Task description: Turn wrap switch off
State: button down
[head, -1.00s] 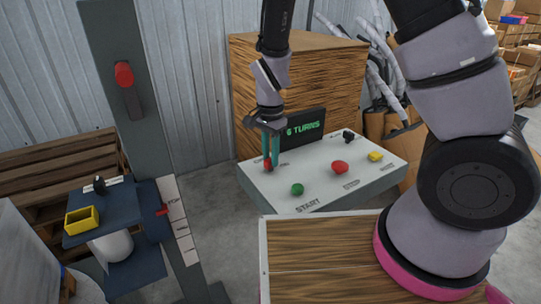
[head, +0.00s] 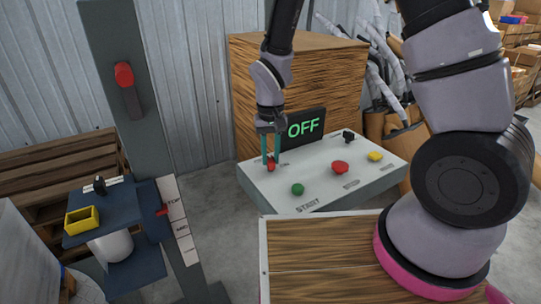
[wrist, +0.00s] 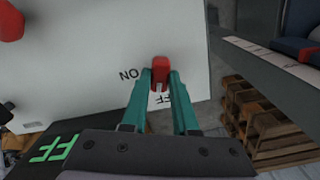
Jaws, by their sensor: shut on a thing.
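The wrap switch (head: 271,167) is a small red lever at the left end of the white control panel (head: 325,196). In the wrist view the red switch (wrist: 160,68) stands between the fingertips, next to the lettering "NO" and a partly hidden "FF". My gripper (head: 271,160) points down onto the panel, with its teal fingers shut on the switch. In the wrist view my gripper (wrist: 160,78) has its tips at the switch's sides. The black display (head: 303,128) behind the panel reads "OFF" in green.
The panel also carries a green button (head: 298,189), a red button (head: 340,167), a yellow button (head: 375,156) and a black knob (head: 348,135). A grey post (head: 130,160) with a red-topped lever stands at left. A wooden crate (head: 340,70) is behind the display.

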aim_at(271, 159)
jog(key=shift+n, duration=1.9)
jog(key=c, duration=0.7)
grip_release()
jog(key=shift+r, duration=0.15)
notch_tip(271, 159, up, 11)
jog(key=shift+f, duration=0.2)
